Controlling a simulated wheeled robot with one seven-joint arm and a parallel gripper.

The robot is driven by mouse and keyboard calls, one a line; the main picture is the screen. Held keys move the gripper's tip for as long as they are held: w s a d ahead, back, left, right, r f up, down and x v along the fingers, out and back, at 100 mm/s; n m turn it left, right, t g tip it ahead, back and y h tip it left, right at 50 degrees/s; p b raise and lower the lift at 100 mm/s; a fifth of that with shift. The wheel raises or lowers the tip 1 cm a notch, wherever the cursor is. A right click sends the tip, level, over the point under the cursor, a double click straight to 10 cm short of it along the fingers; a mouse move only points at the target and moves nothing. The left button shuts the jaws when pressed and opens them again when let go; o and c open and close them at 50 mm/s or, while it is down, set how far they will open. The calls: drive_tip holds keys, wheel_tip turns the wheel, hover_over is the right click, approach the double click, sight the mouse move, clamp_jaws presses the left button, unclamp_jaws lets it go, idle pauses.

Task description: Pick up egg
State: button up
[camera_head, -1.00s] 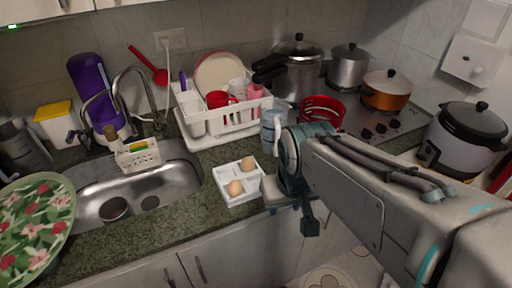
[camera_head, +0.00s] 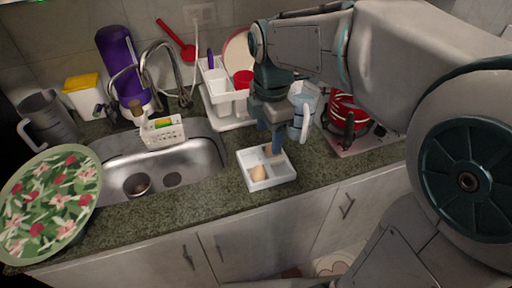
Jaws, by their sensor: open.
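A white divided tray (camera_head: 284,177) sits on the counter right of the sink. A brown egg (camera_head: 258,173) lies in its near left part, uncovered. A second egg (camera_head: 268,150) is at the back of the tray, partly hidden by a finger of my gripper. My gripper (camera_head: 271,142) points down over the back of the tray, open, with its fingertips close to this back egg. I cannot tell whether a finger touches it.
A sink (camera_head: 190,165) with a faucet is left of the tray. A dish rack (camera_head: 222,108), a clear pitcher (camera_head: 302,105) and a red-banded pot (camera_head: 347,112) stand close behind and right. A floral plate (camera_head: 45,205) is at far left.

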sight(259, 173)
drive_tip(key=f+n, duration=0.1)
drive_tip(key=f, duration=0.3)
drive_tip(key=w+a+f+n, duration=0.1)
drive_tip(key=f, duration=0.4)
drive_tip(key=a+f+n, duration=0.1)
drive_tip(key=f, duration=0.3)
drive_tip(key=shift+w+f+n+p, duration=0.15)
drive_tip(key=shift+f+n+p, duration=0.1)
drive_tip(key=shift+n+p, duration=0.15)
drive_tip(key=c, duration=1.1)
